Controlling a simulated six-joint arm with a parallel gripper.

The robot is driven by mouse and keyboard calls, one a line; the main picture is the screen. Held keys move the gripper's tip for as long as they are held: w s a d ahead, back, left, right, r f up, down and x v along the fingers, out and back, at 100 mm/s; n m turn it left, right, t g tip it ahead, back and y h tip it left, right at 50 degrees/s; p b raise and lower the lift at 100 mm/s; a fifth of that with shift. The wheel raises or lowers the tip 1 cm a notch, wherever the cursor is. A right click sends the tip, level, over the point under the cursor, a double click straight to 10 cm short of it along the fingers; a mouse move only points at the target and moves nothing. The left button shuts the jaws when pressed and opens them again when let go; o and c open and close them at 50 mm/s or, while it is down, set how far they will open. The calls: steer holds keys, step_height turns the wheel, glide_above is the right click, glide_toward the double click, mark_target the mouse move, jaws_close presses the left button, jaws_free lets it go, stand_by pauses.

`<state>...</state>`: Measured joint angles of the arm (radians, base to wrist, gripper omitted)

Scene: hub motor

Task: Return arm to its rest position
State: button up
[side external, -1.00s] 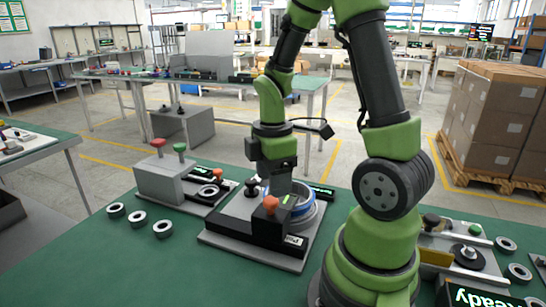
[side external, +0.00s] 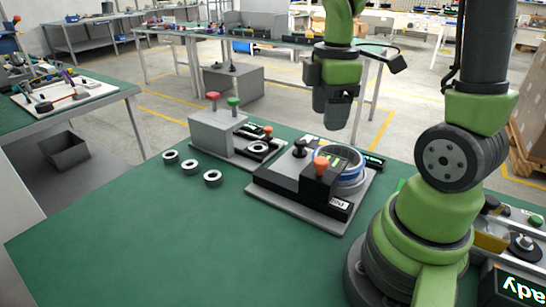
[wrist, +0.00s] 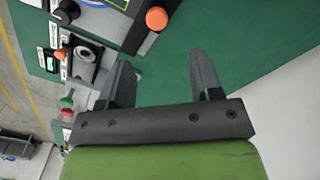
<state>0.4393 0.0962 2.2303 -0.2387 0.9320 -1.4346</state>
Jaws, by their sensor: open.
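My gripper (side external: 333,112) hangs in the air above and behind the central fixture (side external: 290,207), clear of it. In the wrist view my gripper (wrist: 165,85) shows two dark fingers spread apart with nothing between them. The fixture is a grey plate with a black block, an orange knob (side external: 321,165), a black knob (side external: 300,147) and a blue-and-silver ring-shaped part (side external: 345,163) seated in it. The orange knob also shows in the wrist view (wrist: 156,18).
A grey press box (side external: 217,132) with red and green buttons stands left of the fixture. Several small rings (side external: 191,166) lie on the green table (side external: 150,235). Another station (side external: 510,245) is at the right. The front left of the table is bare.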

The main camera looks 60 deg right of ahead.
steer(key=s+a+r+m+t+y, duration=0.2)
steer(key=s+a+r+m+t, duration=0.3)
steer(key=a+m, duration=0.7)
step_height(320, 180, up, 4)
steer(key=shift+s+r+m+t, duration=0.2)
steer(key=shift+m+t, duration=0.1)
steer(key=shift+t, duration=0.7)
steer(key=shift+o, duration=0.3)
steer(key=shift+w+d, duration=0.1)
stand_by(0.8)
